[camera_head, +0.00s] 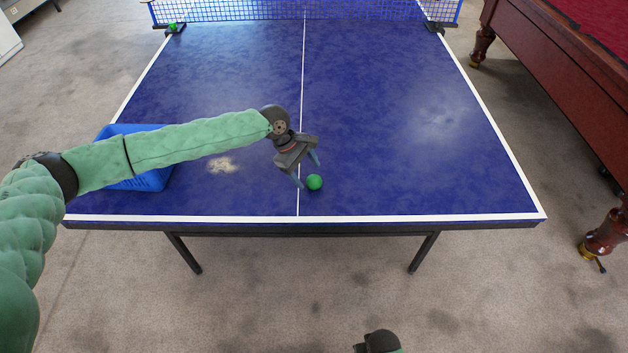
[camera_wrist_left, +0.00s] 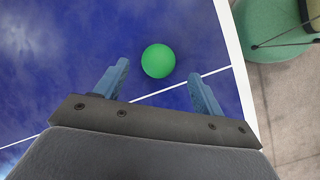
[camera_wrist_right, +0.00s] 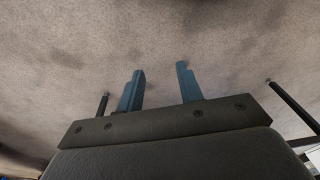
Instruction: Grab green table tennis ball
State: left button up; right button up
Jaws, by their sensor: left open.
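A green table tennis ball (camera_head: 314,182) rests on the blue table (camera_head: 400,120) near its front edge, just right of the white centre line. My left gripper (camera_head: 307,172) is open just above and left of the ball in the head view. In the left wrist view the ball (camera_wrist_left: 158,61) lies just beyond the fingertips, between the lines of the two fingers (camera_wrist_left: 160,78), with nothing held. My right gripper (camera_wrist_right: 158,72) is open and empty over the bare floor; only a small dark part of it shows at the bottom of the head view.
A blue basket (camera_head: 150,181) sits at the table's left side, partly hidden by my left arm. A net (camera_head: 250,10) crosses the far end, with another small green ball (camera_head: 172,25) near its left post. A red-topped pool table (camera_head: 560,70) stands at right.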

aim_at(310, 177)
pick_arm(q)
jog(key=shift+p+x, duration=0.55)
jog(key=shift+x, duration=0.65)
jog(key=shift+w+d+f, duration=0.15)
jog(key=shift+d+f, duration=0.1)
jog(key=shift+f, duration=0.4)
pick_arm(e)
jog(key=shift+s+d+f, duration=0.15)
jog(key=shift+s+f, duration=0.05)
jog(key=shift+f, duration=0.6)
jog(key=shift+s+d+f, duration=0.2)
jog(key=shift+f, duration=0.65)
jog(key=shift+s+d+f, duration=0.15)
jog(key=shift+s+f, duration=0.05)
jog(key=shift+f, duration=0.6)
pick_arm(q)
jog(key=c, duration=1)
